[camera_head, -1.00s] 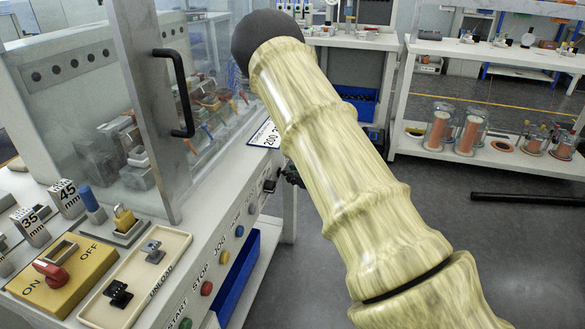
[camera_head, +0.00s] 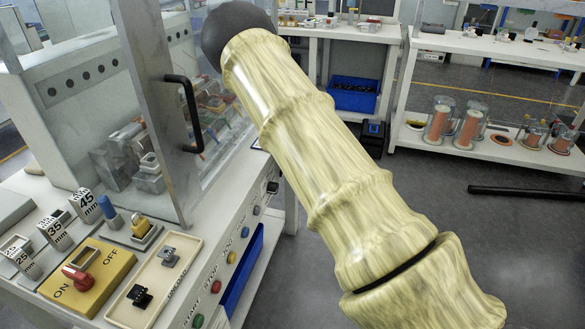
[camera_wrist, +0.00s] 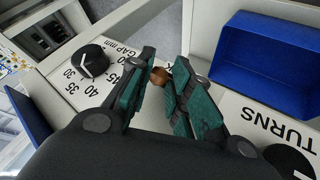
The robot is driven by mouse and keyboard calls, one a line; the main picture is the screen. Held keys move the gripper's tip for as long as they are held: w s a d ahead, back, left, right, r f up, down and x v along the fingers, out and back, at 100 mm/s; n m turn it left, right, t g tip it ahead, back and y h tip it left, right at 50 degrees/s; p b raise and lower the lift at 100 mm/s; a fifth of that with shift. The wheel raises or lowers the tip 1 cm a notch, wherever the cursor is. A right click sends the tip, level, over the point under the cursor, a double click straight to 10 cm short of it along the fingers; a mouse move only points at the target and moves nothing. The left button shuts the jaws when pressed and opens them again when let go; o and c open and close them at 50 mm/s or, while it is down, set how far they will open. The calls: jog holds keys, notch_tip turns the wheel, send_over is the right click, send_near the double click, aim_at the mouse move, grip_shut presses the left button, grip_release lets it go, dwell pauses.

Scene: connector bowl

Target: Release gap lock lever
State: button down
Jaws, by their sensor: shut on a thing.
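In the wrist view, my gripper (camera_wrist: 164,85) has two dark fingers with green pads, closed toward each other over the white panel. A small brown knob (camera_wrist: 159,75), which looks like the end of the gap lock lever, sits between the pads near the fingertips. The rest of the lever is hidden by the fingers, so I cannot tell its angle. Left of the fingers is the black gap dial (camera_wrist: 92,60) with its mm scale; its white pointer lies near 35 to 40. In the head view, my arm hides the gripper and lever.
A blue bin (camera_wrist: 275,62) lies right of the fingers, beside a TURNS label (camera_wrist: 283,128) and a black knob (camera_wrist: 291,160). In the head view, a machine with a glass guard and black handle (camera_head: 186,110), coloured buttons and an unload tray (camera_head: 135,312) stand at left.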

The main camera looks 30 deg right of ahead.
jog(key=shift+w+d+r, duration=0.1)
jog(key=shift+d+r, duration=0.15)
jog(key=shift+d, duration=0.1)
jog(key=c, duration=1.3)
grip_release()
jog(key=shift+f, duration=0.15)
jog(key=shift+c, duration=0.2)
jog(key=shift+a+f, duration=0.1)
jog(key=shift+a, duration=0.05)
jog(key=shift+a, duration=0.1)
jog(key=v, duration=1.2)
